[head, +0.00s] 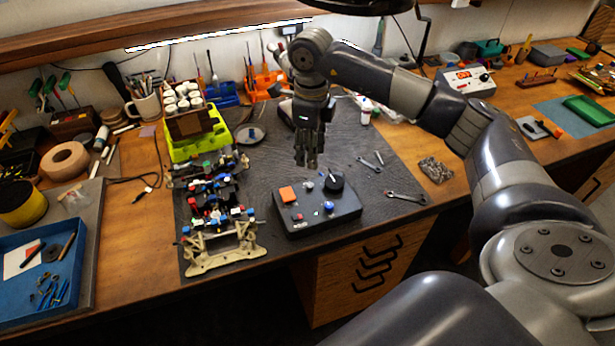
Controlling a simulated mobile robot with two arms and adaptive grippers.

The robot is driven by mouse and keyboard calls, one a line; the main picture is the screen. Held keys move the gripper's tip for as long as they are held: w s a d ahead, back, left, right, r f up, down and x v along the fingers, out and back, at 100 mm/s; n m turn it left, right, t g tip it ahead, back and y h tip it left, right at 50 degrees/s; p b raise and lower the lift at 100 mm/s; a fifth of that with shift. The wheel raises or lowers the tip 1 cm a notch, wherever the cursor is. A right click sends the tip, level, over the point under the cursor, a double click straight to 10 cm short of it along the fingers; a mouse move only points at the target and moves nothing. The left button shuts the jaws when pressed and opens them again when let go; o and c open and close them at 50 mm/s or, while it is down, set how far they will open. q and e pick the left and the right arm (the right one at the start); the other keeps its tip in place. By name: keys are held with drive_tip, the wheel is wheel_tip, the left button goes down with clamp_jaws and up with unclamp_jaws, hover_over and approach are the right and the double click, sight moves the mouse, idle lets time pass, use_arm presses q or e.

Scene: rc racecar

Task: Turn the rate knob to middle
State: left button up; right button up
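A dark control box (343,216) lies on the grey mat near the table's front edge. My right gripper (306,163) points down, behind and above the box, apart from the knobs. Its fingers look close together, but their opening is unclear. My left gripper is not in view.
A partly built car chassis (222,240) stands left of the box. Wrenches (407,198) and a pile of small metal parts (435,170) lie to the right. A lime-green holder (190,146) with white jars stands behind left. The mat right of the box is mostly clear.

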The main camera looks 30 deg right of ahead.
sight(310, 185)
wheel_tip(310, 185, down, 9)
drive_tip(key=p, duration=0.3)
drive_tip(key=shift+s+a+f, duration=0.1)
drive_tip(key=shift+f, duration=0.65)
clamp_jaws()
